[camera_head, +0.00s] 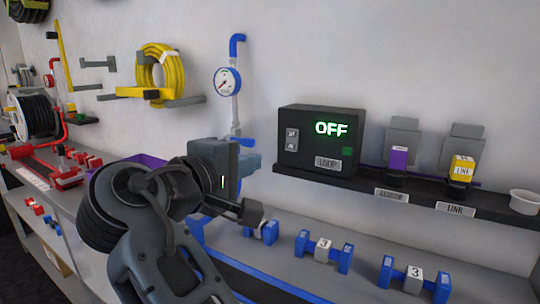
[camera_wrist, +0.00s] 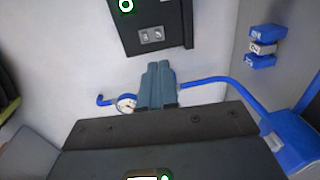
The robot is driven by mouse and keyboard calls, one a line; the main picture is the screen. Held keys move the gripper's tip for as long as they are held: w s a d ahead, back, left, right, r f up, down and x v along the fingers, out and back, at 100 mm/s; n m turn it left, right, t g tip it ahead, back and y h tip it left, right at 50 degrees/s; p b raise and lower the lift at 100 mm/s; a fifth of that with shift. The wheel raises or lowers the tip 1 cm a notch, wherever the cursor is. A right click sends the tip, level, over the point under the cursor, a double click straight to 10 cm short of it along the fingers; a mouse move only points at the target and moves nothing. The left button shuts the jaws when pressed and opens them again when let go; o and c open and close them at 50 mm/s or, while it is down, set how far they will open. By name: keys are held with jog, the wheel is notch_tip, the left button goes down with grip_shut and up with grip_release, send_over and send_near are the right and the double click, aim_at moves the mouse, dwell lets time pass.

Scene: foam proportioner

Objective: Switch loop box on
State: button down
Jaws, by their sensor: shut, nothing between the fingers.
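The loop box (camera_head: 318,122) is a dark box on the wall shelf, with a green lit "OFF" on its face and a "LOOP" label (camera_head: 328,164) below. Its switch (camera_head: 292,139) is a small grey two-part rocker plate at the left of the face. In the wrist view the box (camera_wrist: 140,20) is at the top, and the switch (camera_wrist: 152,36) lies just beyond my fingertips. My gripper (camera_head: 252,150) is left of the box, apart from it. Its blue-grey fingers (camera_wrist: 157,68) are shut together and empty.
A pressure gauge (camera_head: 228,82) on a blue-ended pipe is behind my gripper. Purple (camera_head: 398,160) and yellow (camera_head: 462,168) blocks stand right of the box on the dark shelf (camera_head: 430,199). Blue-ended fittings (camera_head: 323,250) lie on the grey counter below. A yellow hose coil (camera_head: 165,70) hangs left.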

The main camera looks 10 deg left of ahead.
aim_at(291, 148)
jog(key=x, duration=1.2)
jog(key=shift+w+d+p, duration=0.1)
jog(key=shift+w+p, duration=0.15)
jog(key=shift+p, duration=0.05)
jog(key=shift+w+d+f, duration=0.1)
jog(key=shift+w+d, duration=0.05)
jog(key=shift+w, duration=0.25)
jog(key=shift+f, duration=0.1)
jog(key=shift+w+d+f+b, duration=0.1)
jog(key=shift+w+f+b, duration=0.05)
jog(key=shift+b, duration=0.3)
